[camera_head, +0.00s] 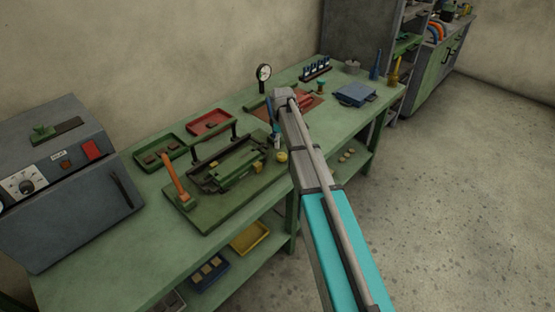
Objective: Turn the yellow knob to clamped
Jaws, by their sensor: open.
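A small round yellow knob (282,156) shows at the right end of the green fixture (233,165), just left of my arm. The fixture lies on a dark green base board (207,215) on the bench. Which way the knob is turned is too small to tell. A second, smaller yellow piece (257,167) sits on the fixture to its left. My gripper (276,142) hangs down from the end of my arm, just above and behind the yellow knob in this view. It is open and appears apart from the knob; its fingers are small and partly unclear.
An orange-handled lever (176,180) stands at the fixture's left. Red (211,123) and green (160,152) trays lie behind it. A dial gauge (263,74) stands at the back. A grey machine (62,175) is at left. Free bench surface (105,260) shows at front left.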

